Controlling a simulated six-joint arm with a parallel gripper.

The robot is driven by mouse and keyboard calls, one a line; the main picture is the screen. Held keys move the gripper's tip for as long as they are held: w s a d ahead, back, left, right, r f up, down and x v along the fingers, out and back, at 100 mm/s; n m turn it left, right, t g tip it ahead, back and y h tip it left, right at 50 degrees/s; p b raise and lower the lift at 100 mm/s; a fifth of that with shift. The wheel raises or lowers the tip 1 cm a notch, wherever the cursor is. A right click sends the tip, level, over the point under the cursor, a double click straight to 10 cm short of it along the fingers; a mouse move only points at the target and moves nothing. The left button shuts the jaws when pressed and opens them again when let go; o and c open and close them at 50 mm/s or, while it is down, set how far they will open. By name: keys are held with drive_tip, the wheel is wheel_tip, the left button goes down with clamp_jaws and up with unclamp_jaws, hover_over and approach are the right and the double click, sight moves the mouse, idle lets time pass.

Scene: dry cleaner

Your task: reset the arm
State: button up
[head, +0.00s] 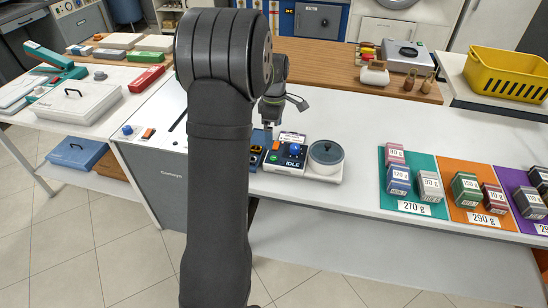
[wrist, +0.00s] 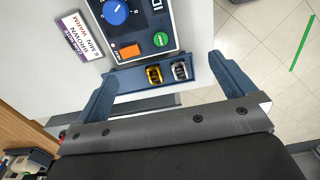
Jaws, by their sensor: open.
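My arm stands upright in the middle of the head view. My gripper (head: 268,128) is partly hidden behind it and points down over the white counter, beside a control box (head: 288,157) that reads IDLE. In the wrist view my gripper (wrist: 164,68) is open, with its two blue fingers wide apart and nothing held. Between and beyond the fingers lies a dark blue tray (wrist: 125,80) with a yellow piece (wrist: 154,74) and a silver piece (wrist: 180,71). The control box also shows in the wrist view (wrist: 140,35), with a blue knob, an orange switch and a green button.
Colored mats with labelled weight blocks (head: 398,180) lie farther right. A yellow basket (head: 505,75) stands at the back right. A label card (wrist: 82,36) lies by the box. Counter between pot and mats is clear.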

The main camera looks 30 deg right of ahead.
wheel_tip(320, 180, down, 2)
drive_tip(key=shift+f, duration=0.25)
idle(0.5)
wheel_tip(320, 180, up, 10)
idle(0.5)
